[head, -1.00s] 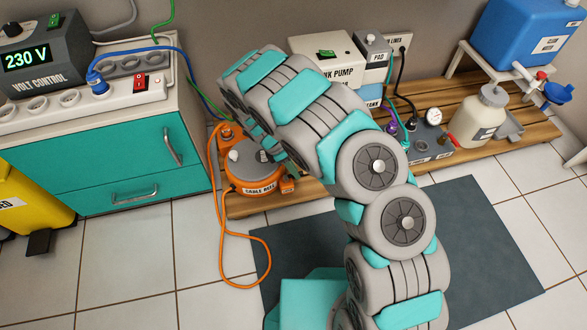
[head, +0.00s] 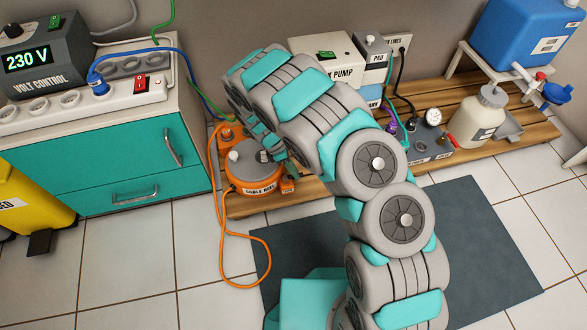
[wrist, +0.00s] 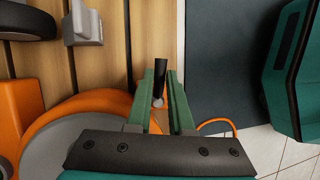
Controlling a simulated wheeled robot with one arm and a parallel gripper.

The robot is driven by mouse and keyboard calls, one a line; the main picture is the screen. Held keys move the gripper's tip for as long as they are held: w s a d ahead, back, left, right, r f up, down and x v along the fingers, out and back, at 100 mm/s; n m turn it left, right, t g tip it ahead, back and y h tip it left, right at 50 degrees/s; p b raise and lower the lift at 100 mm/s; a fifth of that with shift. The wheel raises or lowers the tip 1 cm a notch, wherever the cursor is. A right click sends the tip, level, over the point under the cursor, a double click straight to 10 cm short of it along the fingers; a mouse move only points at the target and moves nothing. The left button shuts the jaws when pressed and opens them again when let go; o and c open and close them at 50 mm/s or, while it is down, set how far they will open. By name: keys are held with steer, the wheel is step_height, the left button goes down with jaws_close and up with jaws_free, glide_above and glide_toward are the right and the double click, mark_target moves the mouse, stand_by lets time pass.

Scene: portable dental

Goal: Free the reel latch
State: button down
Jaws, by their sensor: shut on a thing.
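The orange cable reel (head: 256,187) with a grey top sits on the wooden platform at the left. Its orange side and grey disc also fill the lower left of the wrist view (wrist: 66,145). My gripper (wrist: 161,75) has its two green fingers close together beside the reel. A slim black lever with a pale round end, apparently the reel latch (wrist: 160,70), lies between the fingertips. The fingers are shut on it. In the head view my wrist hides the far right of the reel, and the grip itself cannot be made out.
An orange cable (head: 265,262) loops from the reel onto the tiles. A teal cabinet (head: 100,160) stands to the left. The pump box (head: 325,52) and a gauge unit (head: 430,143) sit on the wooden platform (head: 540,130). A dark mat (head: 470,250) covers the floor on the right.

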steer(key=m+g, duration=0.1)
steer(key=m, duration=0.1)
steer(key=s+m+p, duration=0.1)
steer(key=m, duration=0.1)
steer(key=shift+d+g+y, duration=0.1)
steer(key=shift+g+y, duration=0.3)
steer(key=m+y, duration=0.1)
steer(key=m, duration=0.1)
steer(key=s+m+g+y+p, duration=0.1)
steer(key=m, duration=0.2)
steer(key=s+m, duration=0.1)
steer(key=m, duration=0.2)
steer(key=shift+a+g+y, duration=0.35)
steer(key=shift+g+y, duration=0.05)
steer(key=shift+s+a+m+y, duration=0.2)
steer(key=shift+m+y, duration=0.3)
steer(key=shift+m, duration=0.65)
steer(key=shift+s+a+m+y, duration=0.1)
steer(key=shift+a+m+y, duration=0.3)
steer(key=shift+m, duration=0.75)
steer(key=shift+d, duration=0.1)
steer(key=c, duration=0.8)
jaws_free()
